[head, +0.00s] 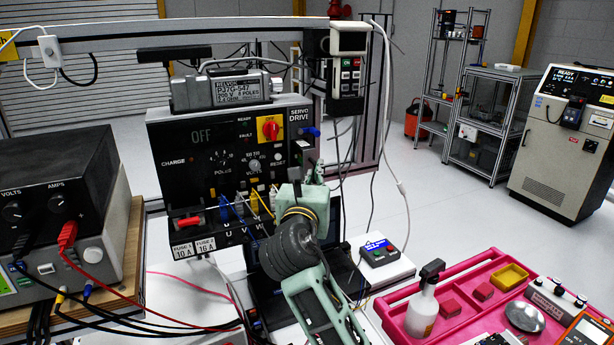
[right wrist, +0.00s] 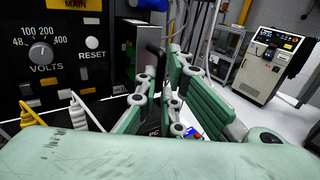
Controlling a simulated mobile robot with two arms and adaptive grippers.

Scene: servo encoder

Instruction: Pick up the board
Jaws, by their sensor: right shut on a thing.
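My right gripper (head: 316,172) is at the right side of the servo drive front, at the end of the arm coming up from the bottom middle. In the right wrist view its green fingers (right wrist: 172,95) are closed on a dark, thin, upright piece (right wrist: 154,62), which I take for the board. The fingers hide most of it, and I cannot tell whether it touches anything below. In the head view my own wrist and gripper hide it. My left gripper is not in view.
The servo drive (head: 185,135) stands close to the left of my right gripper, with coloured plugs along its lower front. A small button box (head: 380,252) sits to the right. A pink tray (head: 395,318) holds a spray bottle (head: 422,308). Loose cables cross the left bench.

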